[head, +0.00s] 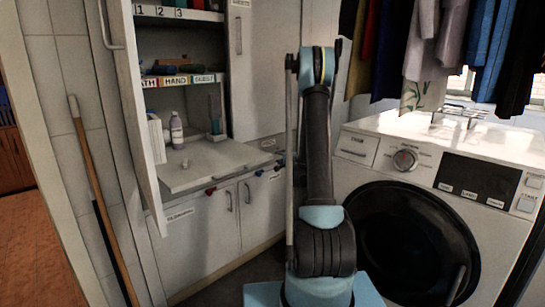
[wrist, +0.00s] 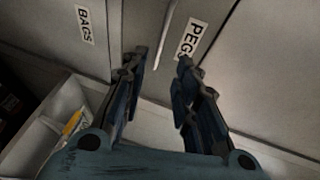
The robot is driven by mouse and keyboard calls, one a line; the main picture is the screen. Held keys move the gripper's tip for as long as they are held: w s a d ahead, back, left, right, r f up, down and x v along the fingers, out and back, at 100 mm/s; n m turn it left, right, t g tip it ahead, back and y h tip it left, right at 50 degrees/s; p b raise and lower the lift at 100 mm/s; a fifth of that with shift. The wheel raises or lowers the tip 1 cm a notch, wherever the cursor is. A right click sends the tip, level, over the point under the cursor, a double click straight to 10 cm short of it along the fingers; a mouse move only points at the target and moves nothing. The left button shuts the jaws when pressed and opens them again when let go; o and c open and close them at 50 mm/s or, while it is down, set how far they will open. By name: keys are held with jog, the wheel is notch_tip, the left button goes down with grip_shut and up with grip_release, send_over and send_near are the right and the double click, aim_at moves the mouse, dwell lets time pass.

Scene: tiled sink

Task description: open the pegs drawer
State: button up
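In the wrist view, a white label reading PEGS (wrist: 191,39) is on a pale grey front, tilted in the picture. A slim metal handle (wrist: 167,22) stands just left of that label. My gripper (wrist: 160,62) is open. Its two dark fingers point at this front, with the handle beyond the gap between their tips. The fingers look apart from the handle, and nothing is between them. The PEGS front looks shut. In the head view my arm stands upright in the middle and my gripper does not show. I cannot make out the PEGS label there.
A BAGS label (wrist: 85,25) is on the neighbouring front. In the head view, a washing machine (head: 365,185) stands right of my arm. An open cabinet door (head: 135,110), a pulled-out board (head: 205,165) and a broom handle (head: 95,180) are at left. Clothes hang at upper right.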

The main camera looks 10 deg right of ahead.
jog(key=x, duration=1.3)
jog(key=shift+w, duration=0.15)
grip_shut()
jog(key=shift+d, duration=0.1)
